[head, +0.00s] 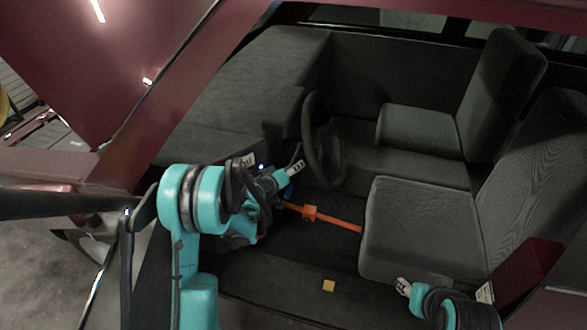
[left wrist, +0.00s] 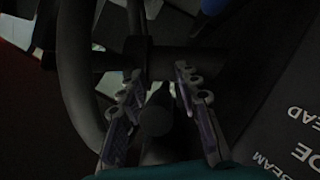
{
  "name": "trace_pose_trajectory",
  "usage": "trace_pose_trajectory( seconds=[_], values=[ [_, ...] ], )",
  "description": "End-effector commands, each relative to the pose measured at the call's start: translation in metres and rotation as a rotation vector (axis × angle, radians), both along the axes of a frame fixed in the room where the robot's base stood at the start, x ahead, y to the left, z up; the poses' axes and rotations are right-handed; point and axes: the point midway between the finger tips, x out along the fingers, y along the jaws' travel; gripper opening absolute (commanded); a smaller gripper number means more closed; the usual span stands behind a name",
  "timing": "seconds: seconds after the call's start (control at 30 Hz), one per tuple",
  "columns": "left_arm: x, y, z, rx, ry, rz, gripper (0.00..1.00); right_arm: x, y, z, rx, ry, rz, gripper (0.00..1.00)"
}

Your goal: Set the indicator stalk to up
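The dark indicator stalk (left wrist: 157,112) shows in the left wrist view, its rounded end towards the camera, on the steering column beside the steering wheel (left wrist: 78,70). In the head view the steering wheel (head: 323,140) stands in front of the dashboard, and the stalk is too small or hidden to make out. My left gripper (head: 292,172) is just left of the wheel. In the left wrist view its fingers (left wrist: 157,72) are spread on either side of the stalk, with gaps showing. My right gripper (head: 404,286) is low by the near seat; its opening is unclear.
An orange bar (head: 335,220) crosses the footwell below the wheel. A yellow square (head: 329,286) lies on the floor. The near seat (head: 410,225) is to the right. A dark panel with upside-down lettering (left wrist: 285,130) is at the right of the wrist view.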

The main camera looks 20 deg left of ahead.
Motion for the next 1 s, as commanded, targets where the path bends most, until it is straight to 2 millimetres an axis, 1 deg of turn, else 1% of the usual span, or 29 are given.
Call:
trace_pose_trajectory(
  seconds=[0.03,0.07,0.1,0.7,0.77,1.0],
  values=[
    [0.0,0.0,0.0,0.0,0.0,0.0,0.13,0.0,0.0,0.0,0.0,0.0,0.0,0.4],
    [0.0,0.0,0.0,0.0,0.0,0.0,0.05,0.0,0.0,0.0,0.0,0.0,0.0,0.4],
    [0.0,0.0,0.0,0.0,0.0,0.0,0.0,0.0,0.0,0.0,0.0,0.0,0.0,0.4],
    [0.0,0.0,0.001,0.0,0.004,0.0,0.0,0.0,0.0,0.001,0.0,0.0,0.0,0.4],
    [0.0,0.0,0.005,0.001,0.02,-0.001,0.0,0.0,0.0,0.005,0.0,0.0,0.0,0.4],
    [0.001,0.0,0.03,0.009,0.199,-0.002,0.0,0.0,0.0,0.039,0.0,0.0,0.0,0.4]
  ],
)
